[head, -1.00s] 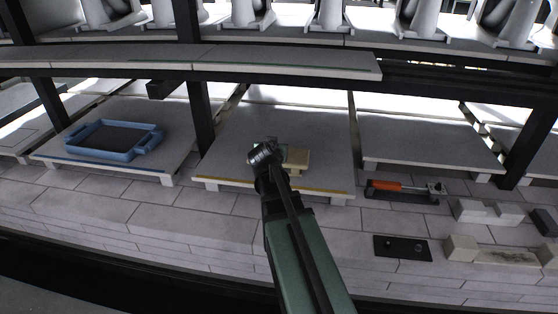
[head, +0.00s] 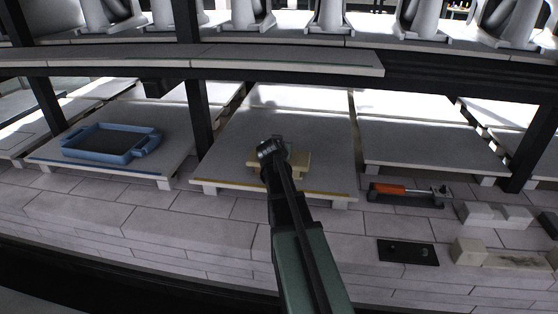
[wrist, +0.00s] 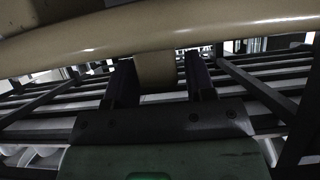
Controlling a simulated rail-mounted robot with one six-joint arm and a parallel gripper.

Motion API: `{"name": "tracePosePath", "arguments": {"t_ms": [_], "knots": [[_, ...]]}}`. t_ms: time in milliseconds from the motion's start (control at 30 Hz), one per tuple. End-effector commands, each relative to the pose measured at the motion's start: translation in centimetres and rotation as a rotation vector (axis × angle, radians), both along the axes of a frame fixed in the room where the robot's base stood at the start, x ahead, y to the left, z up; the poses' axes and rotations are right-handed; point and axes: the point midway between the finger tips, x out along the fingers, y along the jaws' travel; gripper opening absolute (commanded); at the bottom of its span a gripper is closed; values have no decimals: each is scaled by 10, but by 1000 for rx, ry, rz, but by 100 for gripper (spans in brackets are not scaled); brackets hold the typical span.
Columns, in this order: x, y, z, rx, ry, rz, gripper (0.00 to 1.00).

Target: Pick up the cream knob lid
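In the wrist view, the cream lid shows as a broad curved rim (wrist: 230,30) across the top, with its cylindrical knob (wrist: 157,70) pointing toward my gripper (wrist: 160,82). The two dark fingers stand on either side of the knob. A narrow gap shows on the right side; the left finger is very close, and I cannot tell whether it touches. In the head view, my gripper (head: 272,149) is over the middle shelf (head: 230,135). It partly hides a cream piece (head: 301,161) there, whose shape is hard to make out.
A blue tray (head: 110,143) sits on the left shelf. An orange-handled tool (head: 390,189) and a black plate (head: 408,251) lie on the brick at right, near pale blocks (head: 495,214). A dark upright post (head: 199,125) and an upper shelf (head: 270,58) bound the space.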

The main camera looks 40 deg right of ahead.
Motion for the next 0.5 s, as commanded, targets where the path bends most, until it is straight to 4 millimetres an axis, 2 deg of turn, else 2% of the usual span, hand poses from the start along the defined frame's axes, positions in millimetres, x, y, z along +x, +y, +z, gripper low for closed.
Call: {"name": "tracePosePath", "arguments": {"t_ms": [33,300,500], "knots": [[0,0,0,0,0,0,42],[0,0,0,0,0,0,1],[0,0,0,-1,0,0,0]]}}
